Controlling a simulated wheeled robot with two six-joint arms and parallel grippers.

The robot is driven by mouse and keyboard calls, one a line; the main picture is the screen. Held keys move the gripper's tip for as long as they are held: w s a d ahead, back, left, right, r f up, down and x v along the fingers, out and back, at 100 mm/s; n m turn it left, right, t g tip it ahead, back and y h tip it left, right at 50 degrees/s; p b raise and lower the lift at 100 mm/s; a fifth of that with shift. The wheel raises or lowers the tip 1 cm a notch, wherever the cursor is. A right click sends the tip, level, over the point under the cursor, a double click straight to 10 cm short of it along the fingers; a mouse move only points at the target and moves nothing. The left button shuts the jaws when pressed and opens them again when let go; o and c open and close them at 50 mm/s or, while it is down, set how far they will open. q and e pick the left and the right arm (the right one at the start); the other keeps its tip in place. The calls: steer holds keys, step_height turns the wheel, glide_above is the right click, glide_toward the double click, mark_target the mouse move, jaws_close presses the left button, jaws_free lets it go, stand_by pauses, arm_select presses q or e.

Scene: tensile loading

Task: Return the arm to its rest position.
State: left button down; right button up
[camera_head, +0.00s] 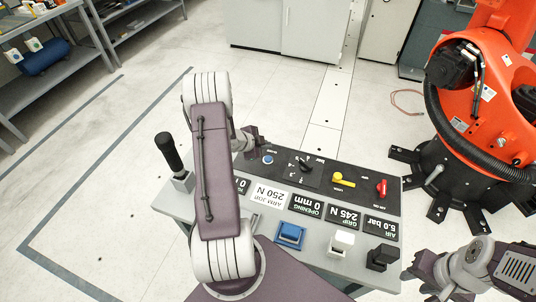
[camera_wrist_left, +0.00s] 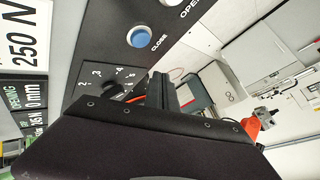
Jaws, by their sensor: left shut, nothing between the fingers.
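My left arm rises across the middle of the head view and bends down behind itself. My left gripper (camera_head: 249,138) is at the far left corner of the control panel (camera_head: 320,180), partly hidden by the arm. In the left wrist view its dark fingers (camera_wrist_left: 162,90) are together with nothing between them, near a numbered dial (camera_wrist_left: 112,88) and the blue CLOSE button (camera_wrist_left: 140,36). I cannot tell if they touch the panel. My right gripper (camera_head: 424,272) shows at the lower right, beside the console; its fingers are too unclear to read.
Readouts show 250 N and 0 mm. An orange robot (camera_head: 480,90) stands right. Open floor (camera_head: 110,190) lies left.

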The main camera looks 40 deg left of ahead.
arm_select(q)
steer(key=shift+r, duration=0.2)
stand_by(0.3)
steer(key=shift+w+d, duration=0.1)
steer(key=shift+d, duration=0.15)
steer(key=w+d+r, duration=0.2)
steer(key=d+r, duration=0.6)
steer(key=d, duration=0.2)
steer(key=w+d+r, duration=0.2)
steer(key=d+r, duration=0.6)
steer(key=d, duration=0.3)
steer(key=s+f+n+g, duration=0.2)
steer(key=s+n, duration=0.1)
steer(key=s, duration=0.4)
steer(key=s+d+f+n+g, duration=0.1)
steer(key=s+f+n+g, duration=0.1)
steer(key=s, duration=0.6)
steer(key=s+f+n+g+y, duration=0.1)
steer(key=s+f+n+g, duration=0.2)
steer(key=s, duration=0.5)
steer(key=n+g, duration=0.1)
steer(key=n, duration=0.1)
steer(key=shift+d+n, duration=0.35)
steer(key=shift+n, duration=0.05)
